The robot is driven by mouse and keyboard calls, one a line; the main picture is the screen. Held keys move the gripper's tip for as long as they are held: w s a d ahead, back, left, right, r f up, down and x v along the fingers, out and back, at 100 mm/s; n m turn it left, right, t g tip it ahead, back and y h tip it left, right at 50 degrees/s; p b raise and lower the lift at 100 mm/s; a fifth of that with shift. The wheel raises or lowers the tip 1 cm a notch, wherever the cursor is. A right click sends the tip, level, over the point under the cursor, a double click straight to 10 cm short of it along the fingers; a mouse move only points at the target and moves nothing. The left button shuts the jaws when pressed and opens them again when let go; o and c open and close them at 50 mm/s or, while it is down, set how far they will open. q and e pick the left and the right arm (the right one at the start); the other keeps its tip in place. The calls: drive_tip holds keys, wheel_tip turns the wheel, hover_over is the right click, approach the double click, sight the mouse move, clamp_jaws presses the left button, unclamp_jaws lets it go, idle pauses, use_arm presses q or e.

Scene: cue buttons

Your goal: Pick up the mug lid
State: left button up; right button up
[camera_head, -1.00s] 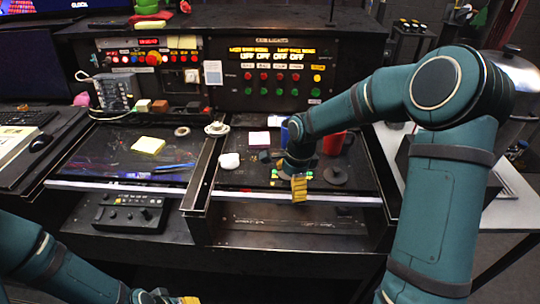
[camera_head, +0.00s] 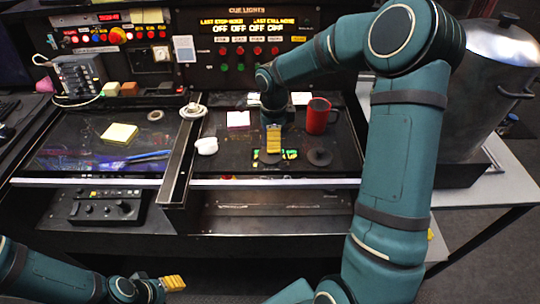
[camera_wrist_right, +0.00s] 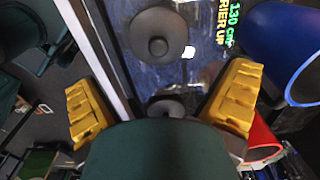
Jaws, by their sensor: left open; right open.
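Two dark round lids with knobs lie on the desk, one (camera_head: 319,157) right of my right gripper (camera_head: 275,141) in the head view, the other (camera_head: 268,158) partly hidden at its fingers. In the right wrist view one lid (camera_wrist_right: 158,35) is at the top; the other (camera_wrist_right: 166,108) shows between the open yellow fingers of my right gripper (camera_wrist_right: 161,106), apart from them and partly covered by the gripper body. Which lid is meant, I cannot tell. My left gripper (camera_head: 160,288) is low at the front, open and away from the lids.
A red mug (camera_head: 317,117) stands behind the lids; it also shows in the right wrist view (camera_wrist_right: 262,138), with a blue mug (camera_wrist_right: 275,45). A raised divider (camera_head: 180,165) lies to the left. A large metal pot (camera_head: 495,80) stands at right. A ledge (camera_head: 270,183) runs along the front.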

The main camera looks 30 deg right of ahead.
drive_tip(key=f, duration=0.4)
drive_tip(key=f+b, duration=0.1)
drive_tip(key=f, duration=0.1)
drive_tip(key=shift+w+a+f, duration=0.2)
drive_tip(key=shift+a, duration=0.15)
drive_tip(key=c, duration=1)
